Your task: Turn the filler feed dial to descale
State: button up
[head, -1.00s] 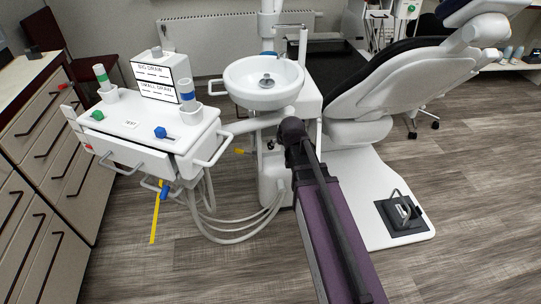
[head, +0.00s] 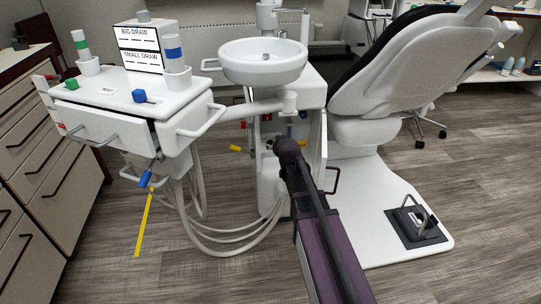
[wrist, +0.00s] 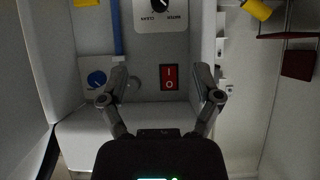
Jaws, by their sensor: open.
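A dark dial with a white pointer (wrist: 160,4) sits on a light plate at the top edge of the wrist view, partly cut off. In the head view my arm hides the fingers, in front of the open white cabinet (head: 272,190) under the basin.
A blue bar (wrist: 118,28) hangs left of the dial. A yellow handle (wrist: 257,10) is at upper right. Cabinet walls stand close on both sides. In the head view, the basin (head: 262,77) is above, hoses (head: 235,236) hang left, and the chair base (head: 385,225) lies right.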

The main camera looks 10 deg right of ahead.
jog(key=w+f+t+b, duration=0.2)
jog(key=w+f+b, duration=0.1)
jog(key=f+b, duration=0.2)
jog(key=shift+w+f+b, duration=0.2)
jog(key=shift+f+b, duration=0.15)
jog(key=shift+b, duration=0.55)
jog(key=shift+w, duration=0.1)
jog(key=b+x, duration=0.5)
jog(key=x, duration=0.8)
jog(key=shift+w+f, duration=0.15)
jog(key=shift+w, duration=0.1)
grip_shut()
